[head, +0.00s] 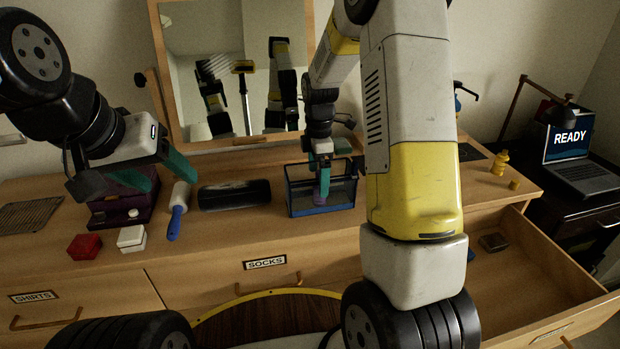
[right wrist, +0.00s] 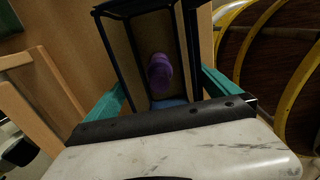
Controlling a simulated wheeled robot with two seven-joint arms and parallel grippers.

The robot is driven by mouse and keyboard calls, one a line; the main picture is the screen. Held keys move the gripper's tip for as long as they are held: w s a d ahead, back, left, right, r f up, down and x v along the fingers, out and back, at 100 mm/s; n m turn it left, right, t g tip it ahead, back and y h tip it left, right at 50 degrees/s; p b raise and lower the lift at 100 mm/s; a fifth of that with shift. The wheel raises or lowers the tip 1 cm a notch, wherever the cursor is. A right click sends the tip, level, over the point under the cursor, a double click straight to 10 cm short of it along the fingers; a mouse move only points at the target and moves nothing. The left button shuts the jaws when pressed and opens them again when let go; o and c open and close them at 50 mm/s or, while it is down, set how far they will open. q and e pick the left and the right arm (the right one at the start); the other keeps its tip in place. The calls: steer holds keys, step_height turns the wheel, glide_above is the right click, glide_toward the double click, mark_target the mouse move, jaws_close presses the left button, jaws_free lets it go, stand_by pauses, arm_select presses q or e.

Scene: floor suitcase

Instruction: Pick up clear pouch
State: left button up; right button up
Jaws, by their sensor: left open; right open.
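A see-through, dark-framed case with blue edges (head: 302,196), which I take to be the clear pouch, stands on the dresser top near its front edge, right of centre. A purple item shows inside or behind it, and also in the right wrist view (right wrist: 160,72). My right gripper (head: 323,178) is open, pointing down over the case. In the right wrist view its teal fingers (right wrist: 162,95) are spread to either side of the case (right wrist: 128,48); I cannot tell if they touch it. My left gripper (head: 128,183) is open and empty above the dresser's left part.
On the dresser top lie a red box (head: 84,246), a white box (head: 131,238), a blue-handled roller (head: 177,208), a dark cylinder (head: 234,195) and a dark purple box (head: 110,213). A mirror (head: 215,125) stands behind. An open drawer (head: 520,270) juts out at right.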

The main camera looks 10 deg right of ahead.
step_height(320, 180, down, 5)
steer(key=shift+f, duration=0.1)
steer(key=c, duration=1.3)
